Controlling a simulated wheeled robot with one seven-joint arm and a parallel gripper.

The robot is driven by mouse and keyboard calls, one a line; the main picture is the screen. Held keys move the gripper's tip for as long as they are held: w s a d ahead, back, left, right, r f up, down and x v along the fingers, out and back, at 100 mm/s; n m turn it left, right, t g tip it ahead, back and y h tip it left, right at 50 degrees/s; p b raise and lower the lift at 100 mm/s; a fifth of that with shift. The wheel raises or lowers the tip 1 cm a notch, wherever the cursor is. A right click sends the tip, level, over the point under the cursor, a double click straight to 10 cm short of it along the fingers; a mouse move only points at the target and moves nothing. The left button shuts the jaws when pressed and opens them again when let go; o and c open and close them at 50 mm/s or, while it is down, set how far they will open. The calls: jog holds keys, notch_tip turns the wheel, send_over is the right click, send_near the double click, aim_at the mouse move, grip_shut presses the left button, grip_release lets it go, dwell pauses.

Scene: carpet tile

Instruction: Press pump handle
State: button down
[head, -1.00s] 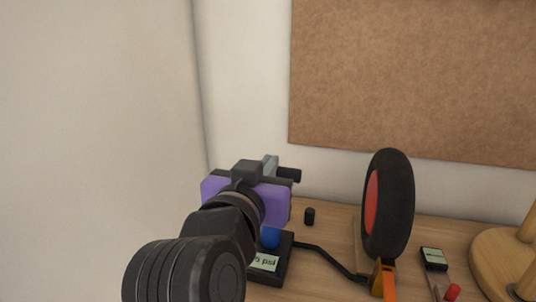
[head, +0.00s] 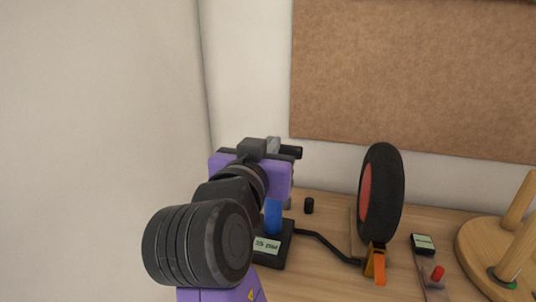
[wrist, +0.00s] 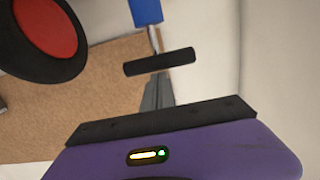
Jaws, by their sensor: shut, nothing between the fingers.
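The pump stands on the desk in the head view, with a black base (head: 276,255), a small pale display reading in psi, and an upright blue cylinder (head: 273,217). Its black bar handle (head: 292,152) is partly hidden behind my gripper (head: 273,146). In the wrist view the handle (wrist: 160,62) lies across a thin silver rod coming out of the blue cylinder (wrist: 146,12). My gripper (wrist: 157,92) is shut and empty, its grey fingertips close to the handle. I cannot tell whether they touch it.
A black hose (head: 328,246) runs from the pump to a wheel (head: 384,195) with a red hub in an orange holder (head: 376,265). A wooden stand (head: 490,247) is at the right. A small black cap (head: 309,205) lies behind the pump. A wall (head: 100,120) is at the left.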

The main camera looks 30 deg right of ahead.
jog(key=f+v, duration=0.1)
jog(key=v, duration=0.8)
jog(key=shift+s+a+r, duration=0.3)
jog(key=shift+a+r, duration=0.05)
jog(key=shift+r, duration=0.15)
dwell(0.7)
jog(key=shift+d, duration=1)
dwell(0.3)
